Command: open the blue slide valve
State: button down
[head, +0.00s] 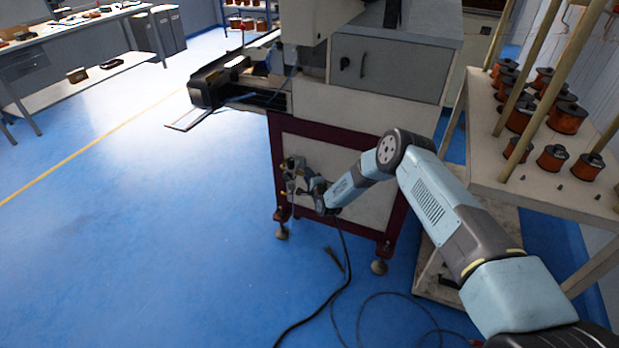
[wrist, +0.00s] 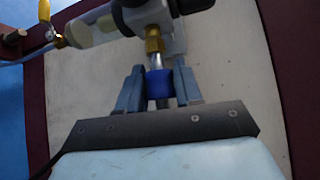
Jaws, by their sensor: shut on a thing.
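The blue slide valve (wrist: 160,84) is a small blue collar on a metal pipe below a brass fitting, seen in the wrist view. My gripper (wrist: 160,82) has one finger on each side of the blue collar and is shut on it. In the head view my gripper (head: 318,194) reaches the front panel of the machine, beside the air fittings (head: 293,172). The blue collar is too small to make out there.
The winding machine (head: 345,172) has a dark red frame around a pale panel. A shelf rack (head: 490,165) with copper spools stands to the right. Black cables (head: 318,308) lie on the blue floor. The floor (head: 140,230) at left is clear.

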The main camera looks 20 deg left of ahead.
jog(key=c, duration=1)
grip_release()
jog(key=shift+s+a+f, duration=0.1)
jog(key=shift+a+f, duration=0.05)
jog(key=shift+f, duration=0.05)
jog(key=shift+c, duration=0.2)
jog(key=shift+o, duration=1.1)
jog(key=shift+r, duration=0.1)
jog(key=v, duration=1.3)
jog(key=shift+s+d, duration=0.25)
jog(key=shift+s, duration=0.05)
